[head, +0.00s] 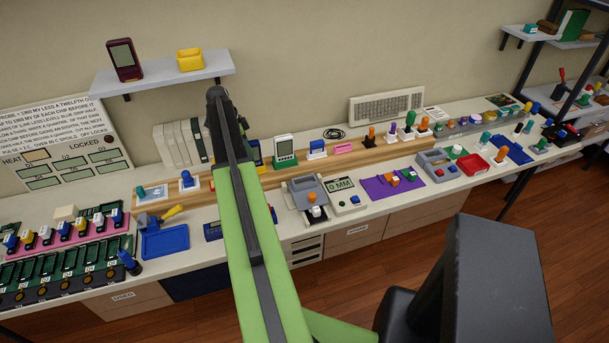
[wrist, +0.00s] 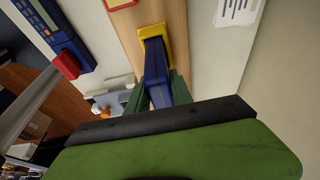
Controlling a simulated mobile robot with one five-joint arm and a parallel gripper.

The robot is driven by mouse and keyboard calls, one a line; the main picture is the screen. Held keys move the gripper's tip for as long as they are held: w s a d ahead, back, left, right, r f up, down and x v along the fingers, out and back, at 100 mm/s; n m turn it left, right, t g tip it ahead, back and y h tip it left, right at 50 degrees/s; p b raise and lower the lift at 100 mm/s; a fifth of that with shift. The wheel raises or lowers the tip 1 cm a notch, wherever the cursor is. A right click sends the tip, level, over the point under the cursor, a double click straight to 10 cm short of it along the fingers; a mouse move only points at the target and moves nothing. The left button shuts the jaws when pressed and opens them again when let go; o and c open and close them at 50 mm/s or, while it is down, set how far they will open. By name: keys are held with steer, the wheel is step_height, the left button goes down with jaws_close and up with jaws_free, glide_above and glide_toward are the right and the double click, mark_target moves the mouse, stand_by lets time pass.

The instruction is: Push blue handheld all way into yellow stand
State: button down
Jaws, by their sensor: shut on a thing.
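In the wrist view the blue handheld (wrist: 156,72) has its far end at the yellow stand (wrist: 151,31). How deep it sits in the stand cannot be told. My gripper (wrist: 158,88) has its green fingers on both sides of the handheld and is shut on it. The handheld's near end is hidden behind the dark bar of my gripper. In the head view my green arm covers my fingertips and most of this spot. A bit of yellow and blue (head: 255,152) shows just right of the arm, on the wooden rail.
The wooden rail (head: 375,153) carries several other stands, among them a green-and-white handheld (head: 285,150) close to the right. A wall shelf (head: 160,77) holds a dark red handheld (head: 125,60) and an empty-looking yellow stand (head: 190,59). A blue tray (head: 165,241) lies in front, left of my arm.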

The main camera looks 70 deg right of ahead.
steer(key=shift+f, duration=0.3)
steer(key=c, duration=1.1)
jaws_free()
steer(key=shift+o, duration=0.2)
steer(key=shift+c, duration=1.3)
steer(key=shift+r, duration=0.1)
step_height(320, 180, up, 7)
steer(key=p, duration=0.7)
